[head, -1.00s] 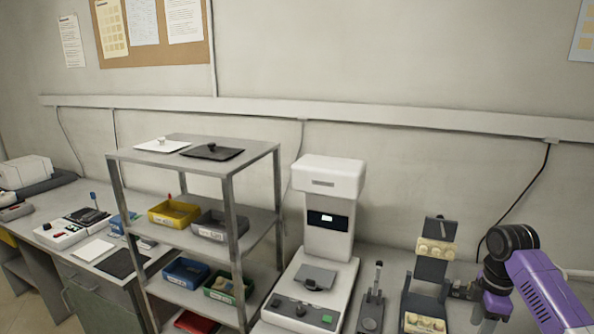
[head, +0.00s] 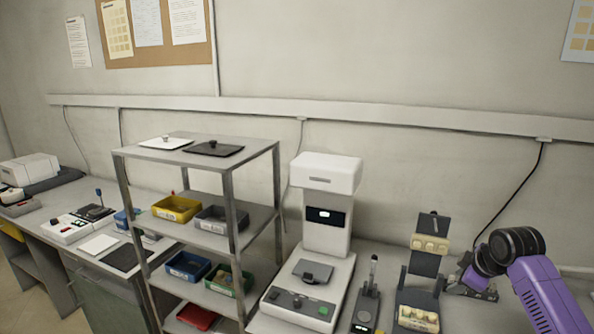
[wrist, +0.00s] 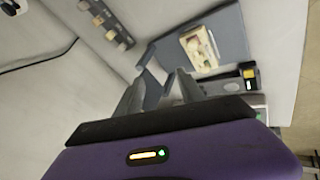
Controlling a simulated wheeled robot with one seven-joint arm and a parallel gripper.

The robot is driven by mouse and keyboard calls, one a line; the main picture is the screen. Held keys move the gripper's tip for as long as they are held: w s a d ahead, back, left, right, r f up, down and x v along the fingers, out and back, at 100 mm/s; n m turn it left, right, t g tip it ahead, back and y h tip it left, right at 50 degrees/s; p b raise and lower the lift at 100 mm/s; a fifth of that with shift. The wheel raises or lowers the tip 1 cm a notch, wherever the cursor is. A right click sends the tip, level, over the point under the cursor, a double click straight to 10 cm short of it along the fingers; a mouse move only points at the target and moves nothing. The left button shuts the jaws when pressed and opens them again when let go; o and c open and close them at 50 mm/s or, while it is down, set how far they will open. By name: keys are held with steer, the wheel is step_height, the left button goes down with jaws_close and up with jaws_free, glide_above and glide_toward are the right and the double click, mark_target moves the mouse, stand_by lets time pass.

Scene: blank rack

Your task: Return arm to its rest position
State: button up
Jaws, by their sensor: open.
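My purple arm with its black joint comes in at the right edge of the head view, beside the dark stand. My gripper (wrist: 158,92) shows in the wrist view, its two grey fingers apart with nothing between them. In the head view the fingers are hidden behind my arm. The dark stand (head: 425,262) holds a row of cream blanks (head: 430,243) on its upper shelf, and more pale pieces (head: 418,319) lie in its lower tray. The wrist view also shows a tray with pale pieces (wrist: 199,48) beyond the fingertips, apart from them.
A white machine (head: 326,230) with a grey plate stands left of the stand, with a small dark lever device (head: 368,305) between them. A metal rack (head: 229,190) holds yellow, black, blue and green bins. A wall rail (head: 400,118) runs behind, with a hanging black cable (head: 517,200).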

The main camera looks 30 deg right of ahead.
steer(key=w+a+r+m+t+h, duration=0.1)
steer(key=w+a+r+m+t, duration=0.25)
steer(key=w+a+t, duration=0.45)
steer(key=s+a+m+t+h, duration=0.1)
steer(key=s+a+m, duration=0.1)
steer(key=a, duration=0.7)
steer(key=s+a+m+t+h, duration=0.1)
steer(key=s+a+m, duration=0.15)
steer(key=a, duration=0.65)
steer(key=s+a+n+y, duration=0.1)
steer(key=s+a+y, duration=0.1)
steer(key=s+a, duration=0.5)
steer(key=s+a+f+n+y, duration=0.1)
steer(key=s+a, duration=0.6)
steer(key=s, duration=0.9)
steer(key=s+a+f+n+g+y, duration=0.1)
steer(key=s+a+y, duration=0.2)
steer(key=s+a, duration=0.4)
steer(key=s, duration=0.5)
steer(key=shift+s+a+n, duration=0.3)
